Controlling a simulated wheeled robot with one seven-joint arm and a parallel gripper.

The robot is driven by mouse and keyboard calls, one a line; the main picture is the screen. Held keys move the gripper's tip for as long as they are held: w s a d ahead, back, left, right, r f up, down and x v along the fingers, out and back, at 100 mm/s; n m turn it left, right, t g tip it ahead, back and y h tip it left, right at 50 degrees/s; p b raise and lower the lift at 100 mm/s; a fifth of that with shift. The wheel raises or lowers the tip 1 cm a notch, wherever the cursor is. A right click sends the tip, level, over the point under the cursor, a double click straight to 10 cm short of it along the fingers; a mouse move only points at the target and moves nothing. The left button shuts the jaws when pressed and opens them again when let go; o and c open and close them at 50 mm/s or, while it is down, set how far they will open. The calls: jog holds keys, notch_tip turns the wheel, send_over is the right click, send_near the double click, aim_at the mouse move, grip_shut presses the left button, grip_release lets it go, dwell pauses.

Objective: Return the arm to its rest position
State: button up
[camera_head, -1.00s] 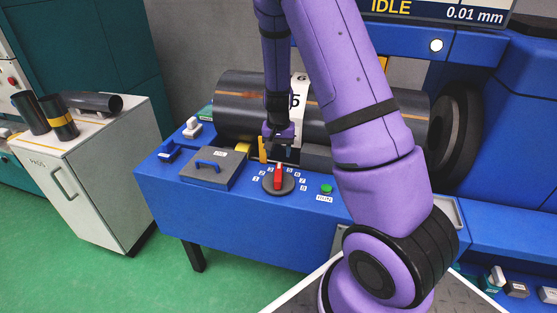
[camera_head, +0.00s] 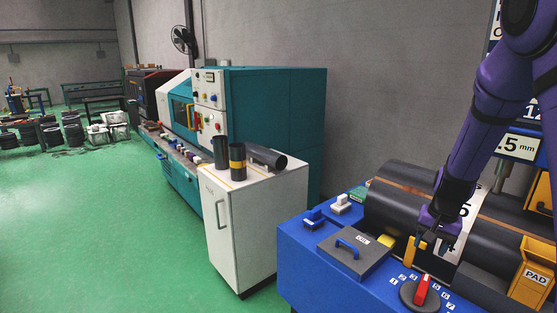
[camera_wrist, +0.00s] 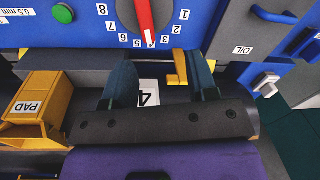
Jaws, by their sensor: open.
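My purple arm (camera_head: 480,130) reaches down over the blue machine (camera_head: 300,265) at the right of the head view. My gripper (camera_head: 434,243) hangs close above the machine, near a yellow tab (camera_head: 411,252) and behind the red-pointer dial (camera_head: 422,291). In the wrist view my gripper (camera_wrist: 162,78) has its two dark fingers apart, with nothing held between them. The yellow tab (camera_wrist: 178,70) is beside the right finger. Whether a finger touches it I cannot tell.
Dark rollers (camera_head: 400,205) lie close around the gripper. A yellow PAD box (camera_head: 533,275) is at the right, a grey OIL lid (camera_head: 352,250) at the left. A white cabinet (camera_head: 250,215) bears dark cylinders (camera_head: 220,152). Green floor (camera_head: 100,220) is open at left.

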jog(key=s+a+r+n+t, duration=0.15)
jog(key=s+a+r, duration=0.3)
jog(key=r, duration=0.45)
jog(key=s+a+r+n+t, duration=0.1)
jog(key=s+a+r+n, duration=0.15)
jog(key=s+r, duration=0.55)
jog(key=s+a+r+n+t, duration=0.1)
jog(key=s+a+r, duration=0.1)
jog(key=s+r, duration=0.2)
jog(key=s+a+r+n+t, duration=0.1)
jog(key=s+r, duration=0.3)
jog(key=s, duration=0.5)
jog(key=shift+s+a+r+n+h, duration=0.3)
jog(key=shift+s+a+r+n, duration=0.1)
jog(key=shift+n, duration=0.1)
jog(key=shift+w+d, duration=0.1)
